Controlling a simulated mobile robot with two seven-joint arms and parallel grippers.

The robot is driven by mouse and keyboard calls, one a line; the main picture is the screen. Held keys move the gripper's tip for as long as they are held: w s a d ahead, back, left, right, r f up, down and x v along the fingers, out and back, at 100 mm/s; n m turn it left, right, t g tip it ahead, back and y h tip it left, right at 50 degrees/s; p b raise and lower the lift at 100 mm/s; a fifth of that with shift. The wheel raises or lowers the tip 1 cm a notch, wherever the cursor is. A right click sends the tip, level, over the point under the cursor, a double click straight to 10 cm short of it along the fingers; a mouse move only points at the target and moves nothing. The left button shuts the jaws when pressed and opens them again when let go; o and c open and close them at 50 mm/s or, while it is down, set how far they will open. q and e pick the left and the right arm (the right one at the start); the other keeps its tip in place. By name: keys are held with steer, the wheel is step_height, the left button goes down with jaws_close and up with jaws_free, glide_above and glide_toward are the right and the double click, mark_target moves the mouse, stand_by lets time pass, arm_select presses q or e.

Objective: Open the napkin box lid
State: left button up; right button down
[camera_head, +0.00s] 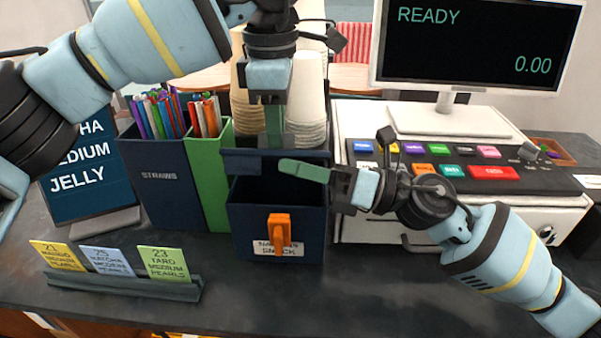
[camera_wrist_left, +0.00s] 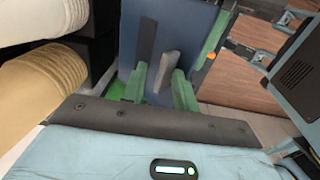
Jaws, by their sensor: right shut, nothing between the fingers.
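The napkin box (camera_head: 240,215) is a dark blue box on the counter, with a white label and an orange piece (camera_head: 279,229) on its front. A dark opening shows above its front wall. A dark blue panel (camera_head: 238,163), seemingly the lid, stands above that opening. My left gripper (camera_head: 274,137) points down just above the panel. In the left wrist view its green fingers (camera_wrist_left: 160,85) are apart, with a grey piece (camera_wrist_left: 167,70) between or behind them; contact is unclear. My right gripper (camera_head: 302,170) is shut and empty, its green fingers across the front of the opening.
A green box and a blue straw box (camera_head: 165,195) adjoin on the left. Stacked cups (camera_head: 308,100) stand behind. A cash register (camera_head: 370,225) stands close on the right. A card holder (camera_head: 125,284) is at front left. The counter's front middle is clear.

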arm_select(q)
steer(key=shift+s+d+f, duration=0.15)
steer(key=shift+f, duration=0.55)
arm_select(e)
steer(key=shift+w+d+r+t, duration=0.15)
steer(key=shift+w+r+t, duration=0.1)
steer(key=shift+w+t, duration=0.2)
arm_select(q)
steer(key=r, duration=0.5)
steer(key=shift+w, duration=0.4)
arm_select(e)
steer(key=shift+w+f, duration=0.2)
steer(key=shift+w, duration=0.3)
arm_select(q)
step_height(320, 180, up, 8)
steer(key=shift+s+a+r, duration=0.15)
steer(key=shift+s+a, duration=0.05)
steer(key=shift+s, duration=0.25)
arm_select(e)
steer(key=shift+s+g, duration=0.25)
steer(key=shift+s, duration=0.15)
